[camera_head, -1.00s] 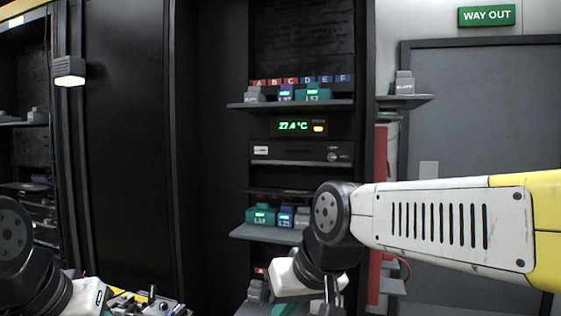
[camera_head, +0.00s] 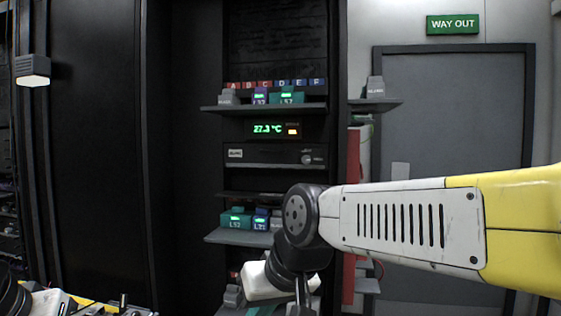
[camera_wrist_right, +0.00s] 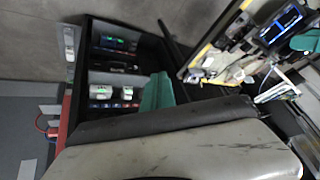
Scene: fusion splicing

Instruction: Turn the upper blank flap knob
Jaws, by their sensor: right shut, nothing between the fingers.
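The upper blank flap (camera_head: 265,156) is a closed black panel below the green temperature display in the head view. Its small round knob (camera_head: 307,159) sits near the panel's right end. My right gripper (camera_head: 303,304) is low in the head view, below and in front of the shelves. It is shut and empty, well apart from the knob, with its fingertips cut off by the picture's lower edge. Only part of my left gripper (camera_head: 40,302) shows at the bottom left, with its fingers out of sight. The knob cannot be made out in the right wrist view.
An upper shelf (camera_head: 265,108) and a lower shelf (camera_head: 240,237) carry teal, blue and grey blocks and jut out above and below the flap. The temperature display (camera_head: 273,129) is directly above it. A grey door (camera_head: 450,150) stands to the right. A bench with equipment (camera_wrist_right: 235,50) shows in the wrist view.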

